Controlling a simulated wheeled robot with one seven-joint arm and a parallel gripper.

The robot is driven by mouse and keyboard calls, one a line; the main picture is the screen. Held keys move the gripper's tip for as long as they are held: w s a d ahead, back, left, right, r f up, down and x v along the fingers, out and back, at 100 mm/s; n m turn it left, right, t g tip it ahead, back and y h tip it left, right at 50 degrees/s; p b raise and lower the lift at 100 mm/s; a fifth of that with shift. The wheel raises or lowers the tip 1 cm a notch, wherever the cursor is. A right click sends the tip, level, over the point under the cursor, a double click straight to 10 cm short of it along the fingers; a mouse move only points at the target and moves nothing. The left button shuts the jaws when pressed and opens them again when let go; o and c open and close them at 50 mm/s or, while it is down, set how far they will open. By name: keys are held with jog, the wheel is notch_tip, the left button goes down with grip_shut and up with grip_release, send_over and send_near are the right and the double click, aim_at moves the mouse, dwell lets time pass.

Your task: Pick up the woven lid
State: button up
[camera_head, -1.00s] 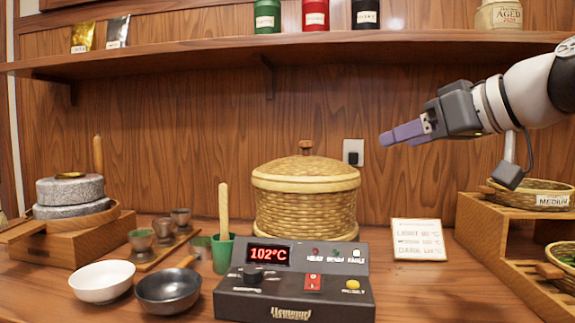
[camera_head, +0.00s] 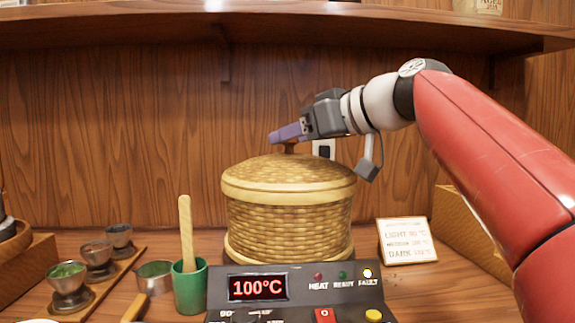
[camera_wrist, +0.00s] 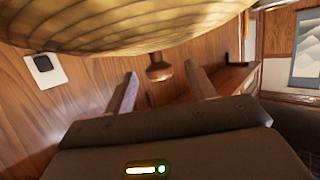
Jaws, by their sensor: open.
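The woven lid (camera_head: 283,175) sits on top of the round woven basket (camera_head: 290,228) in the head view, with a small brown wooden knob (camera_head: 290,148) at its centre. My gripper (camera_head: 275,137) is at the height of the knob, reaching in from the right, its purple fingers overlapping the knob in the head view. In the wrist view the lid (camera_wrist: 120,22) fills the upper part and the knob (camera_wrist: 158,68) shows between my two open fingers (camera_wrist: 162,85). The fingers look apart from the knob on both sides.
A control box (camera_head: 297,290) reading 100°C stands in front of the basket. A green cup (camera_head: 190,288) with a wooden stick is at its left, near several small bowls. A temperature card (camera_head: 407,240) and a wooden stand (camera_head: 458,232) are at the right. A shelf (camera_head: 270,32) runs above.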

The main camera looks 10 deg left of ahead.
jog(key=shift+x, duration=1.05)
grip_shut()
